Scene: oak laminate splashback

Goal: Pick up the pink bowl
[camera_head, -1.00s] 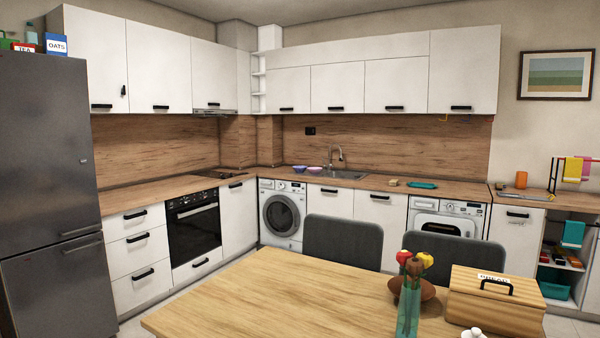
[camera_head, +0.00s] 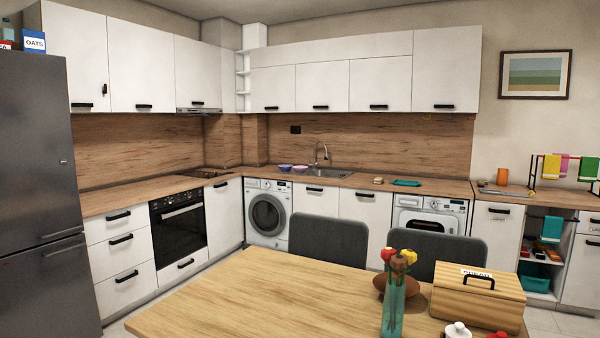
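The pink bowl (camera_head: 300,168) is small and far off, on the wooden counter at the back, just left of the sink (camera_head: 326,172). A purple bowl (camera_head: 284,167) stands close beside it on its left. At this distance I cannot tell whether the two bowls touch. Neither of my grippers is in view.
A wooden table (camera_head: 260,300) fills the front, holding a glass vase (camera_head: 394,308), a brown bowl and a bread box (camera_head: 478,300). Two grey chairs (camera_head: 328,238) stand behind it. A fridge (camera_head: 38,190) is at left. Some floor shows left of the table.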

